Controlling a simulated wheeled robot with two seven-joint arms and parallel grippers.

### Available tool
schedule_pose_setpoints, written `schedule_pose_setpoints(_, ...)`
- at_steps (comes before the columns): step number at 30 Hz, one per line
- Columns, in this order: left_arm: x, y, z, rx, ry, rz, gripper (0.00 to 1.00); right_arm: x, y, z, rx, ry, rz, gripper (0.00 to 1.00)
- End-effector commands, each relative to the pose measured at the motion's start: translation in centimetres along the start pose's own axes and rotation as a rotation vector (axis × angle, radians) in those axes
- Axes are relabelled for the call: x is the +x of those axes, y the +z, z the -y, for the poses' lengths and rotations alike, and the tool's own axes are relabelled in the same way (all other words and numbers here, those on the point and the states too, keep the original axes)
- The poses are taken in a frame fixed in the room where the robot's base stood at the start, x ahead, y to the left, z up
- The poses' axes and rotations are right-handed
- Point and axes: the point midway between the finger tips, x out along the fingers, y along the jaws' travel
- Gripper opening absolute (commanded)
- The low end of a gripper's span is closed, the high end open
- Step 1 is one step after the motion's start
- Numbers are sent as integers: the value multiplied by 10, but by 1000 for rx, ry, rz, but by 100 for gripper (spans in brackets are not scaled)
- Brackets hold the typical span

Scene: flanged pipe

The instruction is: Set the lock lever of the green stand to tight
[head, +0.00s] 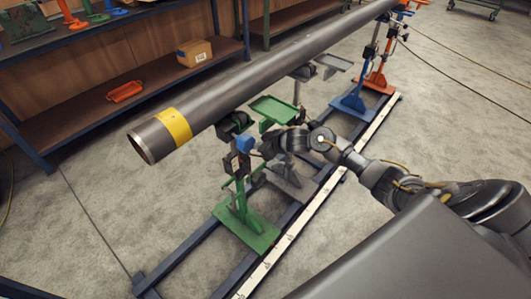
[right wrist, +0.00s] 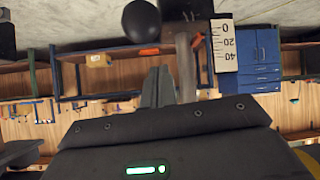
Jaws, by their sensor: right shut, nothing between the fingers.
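The green stand (head: 240,205) holds the near end of the long grey pipe (head: 260,75), just behind its yellow band. A blue part (head: 245,143) shows on the upper post; I cannot tell whether it belongs to the lock lever. My right gripper (head: 267,149) is beside the upper post, on its right. In the right wrist view its fingers (right wrist: 158,88) are shut and empty. A black ball knob (right wrist: 141,19) is close above the fingertips, and a grey bar (right wrist: 186,66) is just right of them. The lever's setting cannot be read. My left gripper is not in view.
A green tray (head: 273,109) sits right of the post top. Blue (head: 352,105) and orange (head: 375,82) stands carry the pipe farther back on dark rails. A white scale (right wrist: 224,46) is near the gripper. Shelves (head: 120,95) line the back; floor at left is clear.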

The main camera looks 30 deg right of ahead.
Motion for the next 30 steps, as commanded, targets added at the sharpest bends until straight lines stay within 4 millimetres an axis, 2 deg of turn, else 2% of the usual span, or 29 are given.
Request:
schedule_pose_setpoints(1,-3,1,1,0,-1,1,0,-6,11,-1,-1,1,9,0)
schedule_pose_setpoints(7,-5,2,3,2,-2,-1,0,-12,27,-1,-2,1,6,0)
schedule_pose_setpoints(23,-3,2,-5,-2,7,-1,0,-13,32,-1,-1,2,2,0)
schedule_pose_setpoints(30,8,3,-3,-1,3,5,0,-6,35,6,-10,-4,-34,0)
